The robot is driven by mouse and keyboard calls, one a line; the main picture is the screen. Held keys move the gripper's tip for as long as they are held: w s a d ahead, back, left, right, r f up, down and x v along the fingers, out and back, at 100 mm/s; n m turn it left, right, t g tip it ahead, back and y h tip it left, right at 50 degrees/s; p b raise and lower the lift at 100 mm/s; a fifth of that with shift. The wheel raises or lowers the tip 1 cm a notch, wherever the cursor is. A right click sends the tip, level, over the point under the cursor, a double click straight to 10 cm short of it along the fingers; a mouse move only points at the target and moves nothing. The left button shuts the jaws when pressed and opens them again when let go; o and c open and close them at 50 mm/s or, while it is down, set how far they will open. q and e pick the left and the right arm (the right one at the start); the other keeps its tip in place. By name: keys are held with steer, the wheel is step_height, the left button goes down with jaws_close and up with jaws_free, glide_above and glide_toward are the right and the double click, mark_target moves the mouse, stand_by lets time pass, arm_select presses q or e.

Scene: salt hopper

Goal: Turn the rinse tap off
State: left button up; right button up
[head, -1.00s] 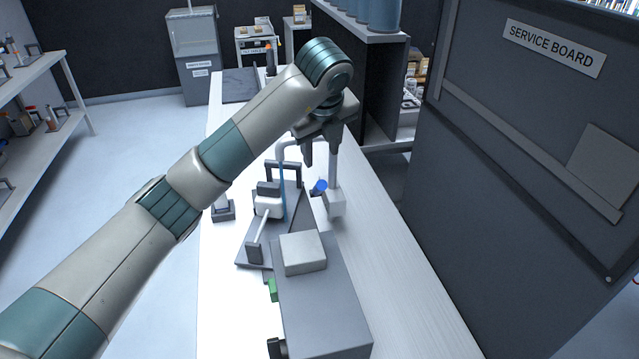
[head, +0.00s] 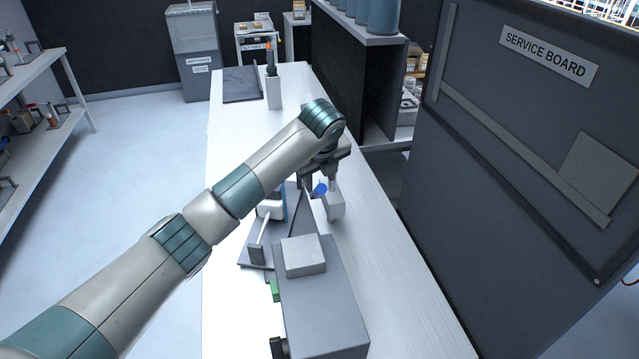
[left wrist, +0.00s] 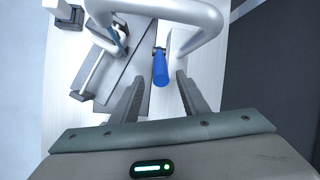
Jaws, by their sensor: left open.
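In the left wrist view the blue lever (left wrist: 161,68) points toward me, beside a thick grey curved pipe (left wrist: 205,22). My left gripper (head: 319,184) is open and hangs right at the lever. In the left wrist view its fingertips (left wrist: 161,77) stand on either side of the lever's near end, with gaps visible on both sides. The pipe is mostly hidden by my arm in the head view. My right gripper is not in view.
A dark plate with a grey-and-white device (head: 268,211) stands left of the tap. A grey box (head: 320,300) with a pale block on top is in front. The tall service board (head: 520,170) borders the bench on the right.

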mark_target(319, 185)
arm_select(q)
steer(key=p+x, duration=0.2)
steer(key=x, duration=0.4)
steer(key=shift+w+f, duration=0.15)
steer(key=shift+f, duration=0.2)
jaws_close()
